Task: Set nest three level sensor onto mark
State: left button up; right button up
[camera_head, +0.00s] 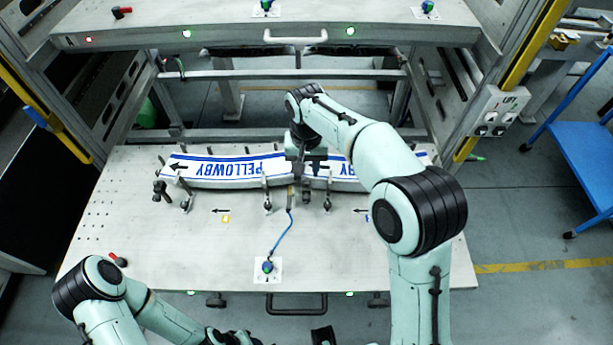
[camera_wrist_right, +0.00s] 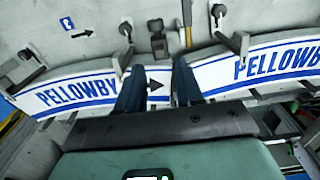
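My right gripper (camera_head: 302,168) is over the middle of the curved PELLOWBY label strip (camera_head: 215,168). In the right wrist view its two dark fingers (camera_wrist_right: 159,72) stand apart, with the strip and a black arrow mark (camera_wrist_right: 155,85) visible between them. No object shows gripped. A dark sensor-like block on a stem (camera_wrist_right: 157,40) stands just beyond the fingertips; I cannot tell whether it is the level sensor. In the head view a blue cable (camera_head: 289,222) runs from beside the strip to a blue knob on a white plate (camera_head: 267,267). My left gripper's fingers are not clearly visible.
Toggle clamps (camera_head: 186,204) line the strip's near edge; other clamps (camera_wrist_right: 237,42) flank the gripper. The grey table (camera_head: 150,240) has bare room in front. A shelf (camera_head: 230,35) with a front handle crosses the back. Metal uprights stand at both sides.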

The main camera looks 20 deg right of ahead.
aim_at(306, 182)
notch_tip(306, 182, up, 6)
jog(key=shift+p, duration=0.4)
dwell(0.3)
